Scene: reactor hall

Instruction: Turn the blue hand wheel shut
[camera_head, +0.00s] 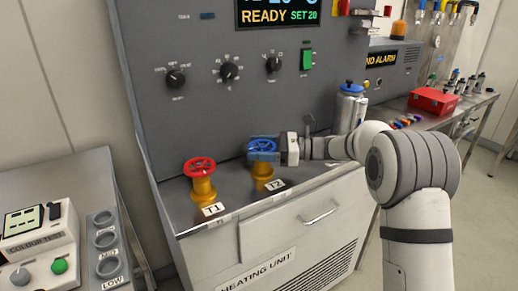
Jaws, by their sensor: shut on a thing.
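The blue hand wheel (262,145) sits on top of a yellow valve body (262,170) behind the label T2, on the heating unit's ledge. My gripper (264,151) reaches in from the right and is shut on the blue wheel at its near side. The gripper fingers hide part of the wheel's rim. My arm lies to the right of the valve. From this one view I cannot tell how far the wheel is turned.
A red hand wheel (199,167) on a yellow valve labelled T1 stands to the left. The panel with knobs (229,71) rises behind. A metal flask with a blue lid (349,108) stands behind my arm. A red box (434,102) is on the right bench.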

